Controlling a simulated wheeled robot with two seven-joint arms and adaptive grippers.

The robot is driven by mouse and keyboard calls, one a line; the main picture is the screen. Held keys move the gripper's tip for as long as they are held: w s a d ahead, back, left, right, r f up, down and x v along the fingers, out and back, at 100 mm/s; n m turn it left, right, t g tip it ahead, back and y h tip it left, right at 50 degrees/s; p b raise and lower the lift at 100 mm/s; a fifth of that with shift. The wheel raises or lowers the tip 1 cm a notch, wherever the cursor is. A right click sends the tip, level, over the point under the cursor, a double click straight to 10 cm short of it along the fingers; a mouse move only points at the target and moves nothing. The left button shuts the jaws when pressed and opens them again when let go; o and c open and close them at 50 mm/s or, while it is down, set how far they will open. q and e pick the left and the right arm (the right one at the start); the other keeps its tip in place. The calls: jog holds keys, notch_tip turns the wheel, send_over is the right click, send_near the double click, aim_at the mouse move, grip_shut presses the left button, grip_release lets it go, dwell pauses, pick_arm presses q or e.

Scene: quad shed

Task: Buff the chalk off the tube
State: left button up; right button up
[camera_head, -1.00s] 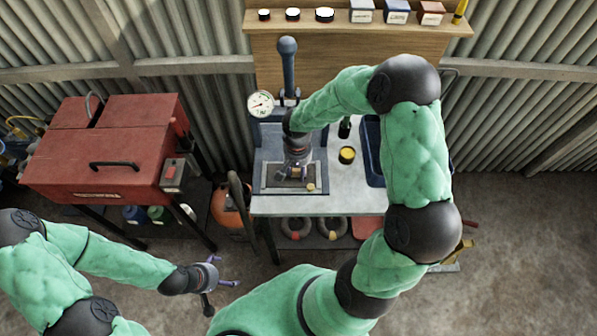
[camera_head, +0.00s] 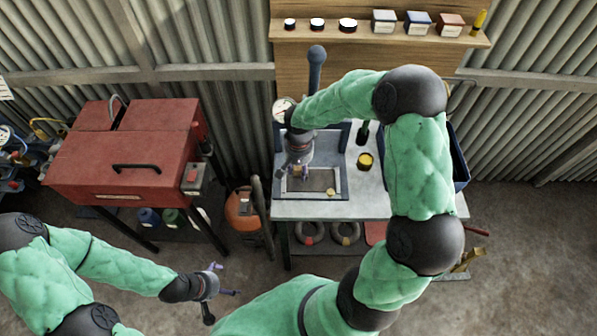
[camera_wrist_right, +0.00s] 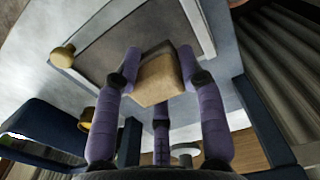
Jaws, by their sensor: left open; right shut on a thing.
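My right gripper (camera_head: 297,171) is over the left part of a pale rectangular frame (camera_head: 343,196) on the workbench. It is shut on a tan block (camera_wrist_right: 157,82), gripped between purple fingers in the right wrist view. A dark grey flat surface (camera_head: 322,180), perhaps the tube, lies inside the frame; it also shows beyond the block in the wrist view (camera_wrist_right: 105,48). I cannot tell whether the block touches it, and no chalk is clear. My left gripper (camera_head: 226,280) is open and empty, low over the floor in front of the bench.
A lever press with a gauge (camera_head: 283,108) stands behind the frame. A yellow-topped tin (camera_head: 365,161), a dark bottle (camera_head: 362,132) and a blue bin (camera_head: 460,160) are to the right. A red cabinet (camera_head: 130,150) and an orange tank (camera_head: 243,208) stand left. Ring-shaped items (camera_head: 345,233) sit below.

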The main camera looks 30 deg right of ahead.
jog(key=r, duration=0.1)
jog(key=r+p, duration=0.1)
jog(key=shift+w+a+r, duration=0.1)
jog(key=shift+w+r, duration=0.1)
jog(key=shift+r, duration=0.15)
jog(key=shift+s+r+p, duration=0.1)
jog(key=shift+r+p, duration=0.75)
jog(key=shift+r, duration=0.2)
